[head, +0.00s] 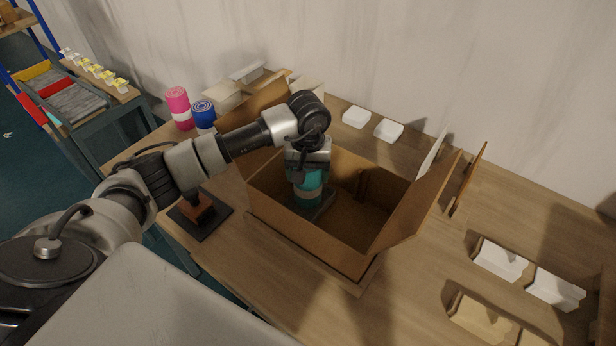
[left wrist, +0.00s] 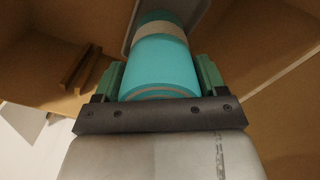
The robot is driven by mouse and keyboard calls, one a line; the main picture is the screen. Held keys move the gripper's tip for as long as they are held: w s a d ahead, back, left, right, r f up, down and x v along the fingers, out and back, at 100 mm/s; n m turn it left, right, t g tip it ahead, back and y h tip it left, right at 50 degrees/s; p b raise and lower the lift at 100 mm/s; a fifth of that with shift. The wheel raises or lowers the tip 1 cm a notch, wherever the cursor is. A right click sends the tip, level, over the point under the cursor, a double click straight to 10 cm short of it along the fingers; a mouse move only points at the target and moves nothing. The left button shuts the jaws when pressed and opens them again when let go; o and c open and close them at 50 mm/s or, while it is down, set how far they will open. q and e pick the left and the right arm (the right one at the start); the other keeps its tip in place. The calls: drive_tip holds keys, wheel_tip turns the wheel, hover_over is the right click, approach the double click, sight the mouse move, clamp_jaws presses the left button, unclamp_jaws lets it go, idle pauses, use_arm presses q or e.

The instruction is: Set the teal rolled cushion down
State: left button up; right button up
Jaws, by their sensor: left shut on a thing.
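The teal rolled cushion (head: 307,188) with a pale band is upright inside the open cardboard box (head: 311,229). My left gripper (head: 307,172) reaches down into the box from above and is shut on the cushion. In the left wrist view the cushion (left wrist: 163,62) sits between the two green fingers of my left gripper (left wrist: 160,78). A grey piece (head: 322,207) shows at the cushion's lower end, inside the box. Whether the cushion's bottom touches it cannot be told. My right gripper is not in view.
A pink roll (head: 178,107) and a blue roll (head: 203,115) stand behind the box on the left. A stamp on a dark mat (head: 187,218) lies left of it. White trays (head: 388,130) are behind; more white pieces (head: 500,261) lie right. The box's flaps stand up.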

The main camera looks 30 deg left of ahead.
use_arm(q)
wheel_tip(320, 180, down, 2)
drive_tip(key=shift+f+p, duration=0.1)
drive_tip(key=shift+p, duration=0.25)
drive_tip(key=shift+f, duration=0.25)
drive_tip(key=shift+f+b, duration=0.2)
drive_tip(key=shift+b, duration=0.1)
drive_tip(key=o, duration=1)
drive_tip(key=shift+o, duration=1.1)
drive_tip(key=shift+r, duration=0.1)
